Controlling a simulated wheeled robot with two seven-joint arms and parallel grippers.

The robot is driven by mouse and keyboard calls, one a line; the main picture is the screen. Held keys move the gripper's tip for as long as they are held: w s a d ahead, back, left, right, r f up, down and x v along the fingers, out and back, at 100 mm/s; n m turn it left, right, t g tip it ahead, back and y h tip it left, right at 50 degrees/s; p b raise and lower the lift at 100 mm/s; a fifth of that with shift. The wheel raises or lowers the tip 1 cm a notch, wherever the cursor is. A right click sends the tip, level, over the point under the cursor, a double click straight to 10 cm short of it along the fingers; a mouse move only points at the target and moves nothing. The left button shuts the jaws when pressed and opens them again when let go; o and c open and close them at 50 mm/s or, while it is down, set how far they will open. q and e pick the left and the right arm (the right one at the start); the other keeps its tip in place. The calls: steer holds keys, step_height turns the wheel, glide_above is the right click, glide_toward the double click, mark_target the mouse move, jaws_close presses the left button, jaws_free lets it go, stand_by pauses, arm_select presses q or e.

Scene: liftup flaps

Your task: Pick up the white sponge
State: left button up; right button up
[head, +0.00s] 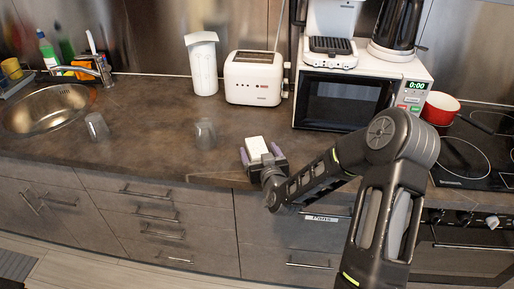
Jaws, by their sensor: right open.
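The white sponge (256,146) lies on the dark countertop near its front edge, in front of the toaster. My right gripper (262,158) is at the sponge, with its fingers open on either side of it. The gripper partly hides the sponge's near end, and I cannot tell whether the fingers touch it. My left gripper is not in the head view.
A white toaster (253,78) and a white paper roll (203,66) stand behind. A microwave (341,101) is at the right, beside a red pot (440,107). Two glasses (97,126) (205,134) stand left of the gripper. A sink (45,112) is at far left.

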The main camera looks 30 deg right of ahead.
mark_target(257, 146)
steer(key=shift+x, duration=1.5)
steer(key=c, duration=1.5)
steer(key=shift+c, duration=0.2)
steer(key=shift+r, duration=0.1)
step_height(257, 146, up, 10)
steer(key=shift+f+b, duration=0.1)
steer(key=shift+b, duration=0.3)
